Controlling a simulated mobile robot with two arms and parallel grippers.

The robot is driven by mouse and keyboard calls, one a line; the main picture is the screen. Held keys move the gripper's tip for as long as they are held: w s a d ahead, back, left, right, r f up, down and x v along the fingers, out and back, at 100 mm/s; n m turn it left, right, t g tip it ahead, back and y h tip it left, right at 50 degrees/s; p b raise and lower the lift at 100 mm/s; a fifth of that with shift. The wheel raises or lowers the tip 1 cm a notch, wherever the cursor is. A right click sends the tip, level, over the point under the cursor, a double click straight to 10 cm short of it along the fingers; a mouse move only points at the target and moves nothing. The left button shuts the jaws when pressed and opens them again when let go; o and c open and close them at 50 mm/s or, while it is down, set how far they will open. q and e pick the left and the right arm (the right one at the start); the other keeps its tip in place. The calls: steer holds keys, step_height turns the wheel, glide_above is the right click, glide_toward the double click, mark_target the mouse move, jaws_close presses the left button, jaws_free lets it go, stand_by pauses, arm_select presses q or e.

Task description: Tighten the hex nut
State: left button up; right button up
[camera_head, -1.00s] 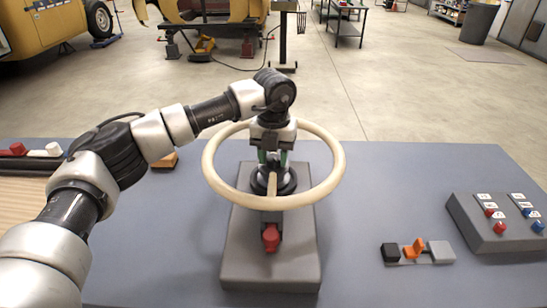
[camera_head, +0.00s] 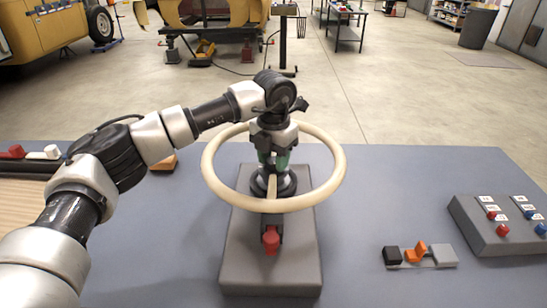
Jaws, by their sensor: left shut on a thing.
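My left gripper (camera_head: 273,163) comes down from above onto the hub at the middle of a cream ring-shaped handwheel (camera_head: 335,182). Its fingers, with green pads, are closed at the hub, inside the ring and apart from the rim. The hex nut itself is hidden by the fingers and wrist. A dark round collar (camera_head: 287,186) shows just below the fingertips. The wheel stands on a grey block (camera_head: 270,280), with a red part (camera_head: 271,242) at its front. My right gripper is not in view.
A grey box with red and blue switches (camera_head: 500,235) stands at the right. A small black, orange and grey piece (camera_head: 444,256) lies left of it. A wooden block (camera_head: 163,163) lies behind my left arm.

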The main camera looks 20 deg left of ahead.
mark_target(274, 160)
arm_select(q)
steer(key=o, duration=0.9)
step_height(274, 160, up, 11)
steer(key=shift+f+b, duration=0.1)
steer(key=shift+b, duration=0.2)
